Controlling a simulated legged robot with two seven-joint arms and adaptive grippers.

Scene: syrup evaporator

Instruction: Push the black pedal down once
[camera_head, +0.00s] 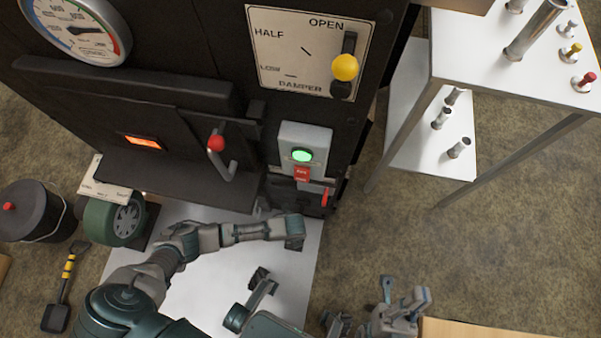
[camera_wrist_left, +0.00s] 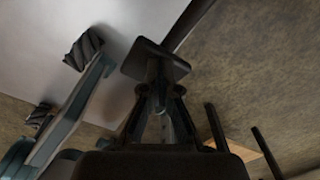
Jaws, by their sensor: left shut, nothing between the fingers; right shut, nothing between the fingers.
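The black pedal (camera_head: 294,244) shows as a small dark plate low at the machine's front, partly covered by the end of my left arm. In the left wrist view the pedal (camera_wrist_left: 155,60) is a tilted black plate straight ahead of my left gripper (camera_wrist_left: 160,92). The left gripper is shut and empty, its tips at or just short of the plate; I cannot tell whether they touch. In the head view its fingers are mostly hidden. My right gripper (camera_head: 407,304) is shut and empty, low and to the right, away from the pedal.
The black machine carries a gauge (camera_head: 78,30), a damper panel (camera_head: 308,50), a red-knobbed handle (camera_head: 216,145) and a green-lit switch box (camera_head: 303,155). A green wheel (camera_head: 115,218) and a lidded bucket (camera_head: 35,212) stand left. A white table (camera_head: 480,45) stands right. Floor between is clear.

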